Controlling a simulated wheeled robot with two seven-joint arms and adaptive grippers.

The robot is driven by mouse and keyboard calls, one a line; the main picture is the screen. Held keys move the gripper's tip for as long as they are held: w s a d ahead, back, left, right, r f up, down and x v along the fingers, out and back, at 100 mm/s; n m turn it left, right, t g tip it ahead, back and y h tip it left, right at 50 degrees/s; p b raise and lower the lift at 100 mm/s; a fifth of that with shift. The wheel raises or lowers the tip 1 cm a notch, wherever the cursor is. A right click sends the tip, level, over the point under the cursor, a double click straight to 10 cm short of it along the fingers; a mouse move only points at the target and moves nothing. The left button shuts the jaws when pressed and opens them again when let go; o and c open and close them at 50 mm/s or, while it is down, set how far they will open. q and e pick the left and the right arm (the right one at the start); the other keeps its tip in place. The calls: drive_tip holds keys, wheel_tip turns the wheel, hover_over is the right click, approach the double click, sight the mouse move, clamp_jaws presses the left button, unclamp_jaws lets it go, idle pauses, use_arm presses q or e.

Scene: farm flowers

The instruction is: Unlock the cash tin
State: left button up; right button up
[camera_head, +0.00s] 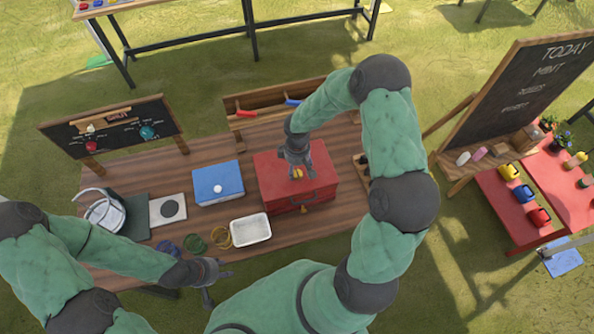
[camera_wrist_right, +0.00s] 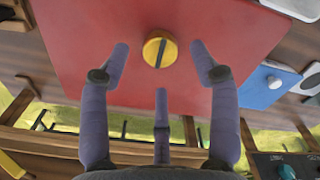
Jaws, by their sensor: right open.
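The cash tin is a red box (camera_head: 325,180) on the wooden table in the head view; its red lid (camera_wrist_right: 85,40) fills the top of the right wrist view. A round yellow lock knob (camera_wrist_right: 160,49) with a dark slot or bar across it is on the lid. My right gripper (camera_wrist_right: 160,62) is over the lid, its fingers spread around the knob with gaps visible, gripping nothing. In the head view the right gripper (camera_head: 297,170) partly covers the knob. My left gripper (camera_head: 217,284) is empty near the table's front edge, its fingers apart.
A blue box (camera_head: 218,185) with a white knob and a white tray (camera_head: 250,229) stand left of the tin. A wooden rack (camera_head: 275,97) is behind the tin. A chalkboard (camera_head: 515,100) stands at right.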

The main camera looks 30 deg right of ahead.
sight(297, 173)
drive_tip(key=shift+f, duration=1.5)
drive_tip(key=shift+s, duration=0.1)
drive_tip(key=c, duration=1.1)
drive_tip(key=shift+c, duration=0.2)
